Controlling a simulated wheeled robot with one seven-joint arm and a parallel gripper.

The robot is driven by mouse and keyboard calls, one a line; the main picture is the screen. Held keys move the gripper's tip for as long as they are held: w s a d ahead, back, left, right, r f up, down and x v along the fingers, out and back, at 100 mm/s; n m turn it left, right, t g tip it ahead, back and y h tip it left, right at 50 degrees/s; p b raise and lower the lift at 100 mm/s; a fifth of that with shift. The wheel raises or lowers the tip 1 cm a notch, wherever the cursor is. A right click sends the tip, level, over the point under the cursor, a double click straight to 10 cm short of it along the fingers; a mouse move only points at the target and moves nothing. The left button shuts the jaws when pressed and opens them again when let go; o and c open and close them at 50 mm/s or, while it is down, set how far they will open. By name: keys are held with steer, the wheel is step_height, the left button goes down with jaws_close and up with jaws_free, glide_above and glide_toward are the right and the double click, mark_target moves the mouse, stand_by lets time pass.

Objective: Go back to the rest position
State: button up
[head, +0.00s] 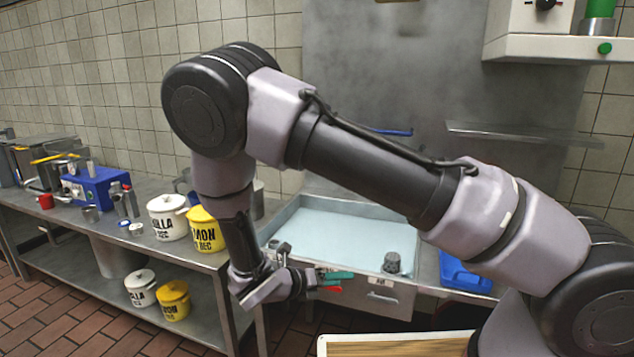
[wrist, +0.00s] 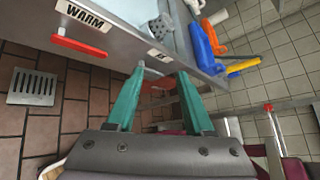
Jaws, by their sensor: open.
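My gripper (head: 338,276) hangs at the front of the steel counter in the head view, just in front of the light-blue basin's front panel. In the wrist view its two teal fingers (wrist: 160,76) are spread apart with nothing held between them. My arm arches from the lower right of the head view over the basin and down to the gripper. The fingertips look close to the counter's front face; I cannot tell whether they touch it.
A basin (head: 290,213) is set in the counter, with a grey perforated cup (head: 391,262) at its right. A blue container (head: 466,272) stands further right. White (head: 167,222) and yellow (head: 205,232) canisters stand at the left. A red handle (wrist: 79,46) sticks out below a "WARM" label.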

steer(key=d+r+m+g+y, duration=0.4)
steer(key=d+r+m, duration=0.2)
steer(key=r+m, duration=0.55)
steer(key=d+r+m+g+y, duration=0.4)
steer(key=d+r+m, duration=0.2)
steer(key=r+m, duration=0.6)
steer(key=s+d+r+m+t+y, duration=0.2)
steer(key=s+d+r+m+t, duration=0.1)
steer(key=r+m, duration=0.4)
steer(key=s+d+r+m+t+y, duration=0.3)
steer(key=s+r+m, duration=0.4)
steer(key=r, duration=0.4)
steer(key=shift+d+m+t, duration=0.65)
steer(key=shift+d+t, duration=0.05)
steer(key=shift+d, duration=0.25)
